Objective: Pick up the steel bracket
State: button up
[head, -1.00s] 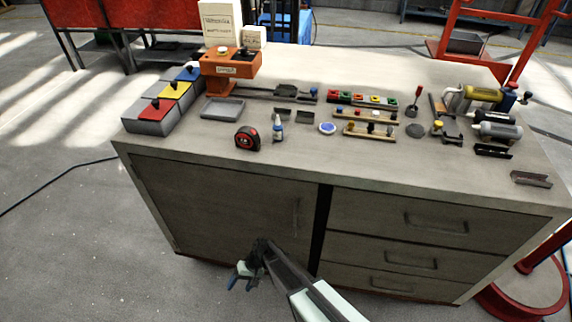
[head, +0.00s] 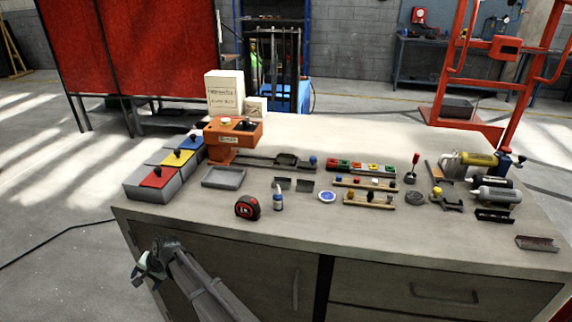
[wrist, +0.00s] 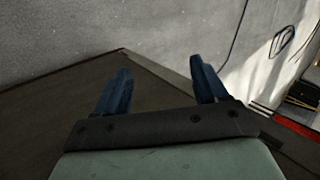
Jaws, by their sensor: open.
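Several angled metal pieces lie on the bench top (head: 330,235), and I cannot tell for sure which is the steel bracket. A grey-brown angle bracket (head: 537,243) lies near the right front corner. A darker, black one (head: 495,215) lies behind it to the left. Two small dark grey angle pieces (head: 282,183) (head: 305,185) lie mid-bench. My gripper (head: 141,272) is in front of the bench's left front corner, apart from all of these. In the wrist view, its blue fingers (wrist: 160,70) are spread with nothing between them.
Lidded bins (head: 150,185), a tray (head: 223,178), an orange stand (head: 232,138), a tape measure (head: 247,207) and a small bottle (head: 278,198) stand on the left half. Pegged wooden bars (head: 368,201) and cylinders (head: 493,195) lie rightward. The bench's front strip is clear.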

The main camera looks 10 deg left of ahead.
jog(key=s+a+r+m+t+y, duration=0.1)
jog(key=s+a+r+m, duration=0.15)
jog(key=a+r, duration=0.7)
jog(key=s+a+r+m+t+y, duration=0.1)
jog(key=s+a+r+y, duration=0.15)
jog(key=r, duration=1.35)
jog(key=w+r+m, duration=0.2)
jog(key=w+r, duration=0.4)
jog(key=r, duration=0.4)
jog(key=w+d+r+m+t+h, duration=0.1)
jog(key=w+d+r+m, duration=0.2)
jog(key=w+d, duration=1.05)
jog(key=w+d+r+m+t+h, duration=0.2)
jog(key=w+d+r+m, duration=0.1)
jog(key=w+d, duration=1.05)
jog(key=w+d+r+m+h, duration=0.1)
jog(key=w+d+m, duration=0.1)
jog(key=w+d, duration=0.7)
jog(key=w+d+r+m+h, duration=0.1)
jog(key=w+d+r+m, duration=0.15)
jog(key=w+d, duration=0.75)
jog(key=s+d+f+m+g+h, duration=0.1)
jog(key=s+d+f+m+g, duration=0.2)
jog(key=d+f, duration=0.5)
jog(key=shift+g, duration=0.5)
jog(key=x, duration=1.2)
jog(key=shift+w, duration=0.25)
jog(key=shift+d+r, duration=0.1)
jog(key=shift+r, duration=0.1)
jog(key=c, duration=1.3)
